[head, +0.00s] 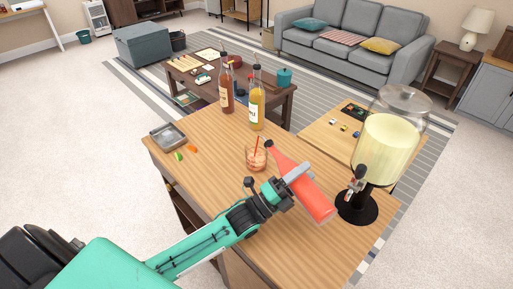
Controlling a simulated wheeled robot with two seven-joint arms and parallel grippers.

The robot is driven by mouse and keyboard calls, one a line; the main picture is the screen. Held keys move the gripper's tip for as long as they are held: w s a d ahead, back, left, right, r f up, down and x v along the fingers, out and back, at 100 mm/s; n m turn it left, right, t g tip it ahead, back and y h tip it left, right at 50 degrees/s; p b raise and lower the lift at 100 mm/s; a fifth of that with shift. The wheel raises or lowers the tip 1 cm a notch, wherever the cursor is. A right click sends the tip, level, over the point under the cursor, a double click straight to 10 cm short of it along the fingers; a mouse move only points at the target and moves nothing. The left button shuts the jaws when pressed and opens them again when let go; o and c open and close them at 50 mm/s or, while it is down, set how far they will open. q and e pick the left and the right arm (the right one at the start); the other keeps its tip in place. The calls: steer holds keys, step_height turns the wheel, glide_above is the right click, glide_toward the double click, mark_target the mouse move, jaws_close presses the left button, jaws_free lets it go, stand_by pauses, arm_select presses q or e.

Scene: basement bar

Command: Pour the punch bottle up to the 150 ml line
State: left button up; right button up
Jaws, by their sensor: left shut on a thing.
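The punch bottle (313,197) is red with a dark neck end. It is strongly tilted, its base at the lower right and its mouth at the upper left. My left gripper (296,175) is shut around its body and holds it over the bar counter (210,140). The mouth is close to the rim of a clear glass (257,161). The glass stands upright on the counter, with some pinkish content low inside and a red straw. I cannot make out the 150 ml line or a pouring stream. My right gripper is out of view.
A drink dispenser (388,148) with pale yellow liquid stands to the right, close to the bottle's base. Two bottles, one brown (226,90) and one yellow (257,105), stand behind the glass. A metal tray (169,143) and small fruit pieces (191,149) lie on the left.

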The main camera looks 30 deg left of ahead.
arm_select(q)
steer(key=shift+r, duration=0.1)
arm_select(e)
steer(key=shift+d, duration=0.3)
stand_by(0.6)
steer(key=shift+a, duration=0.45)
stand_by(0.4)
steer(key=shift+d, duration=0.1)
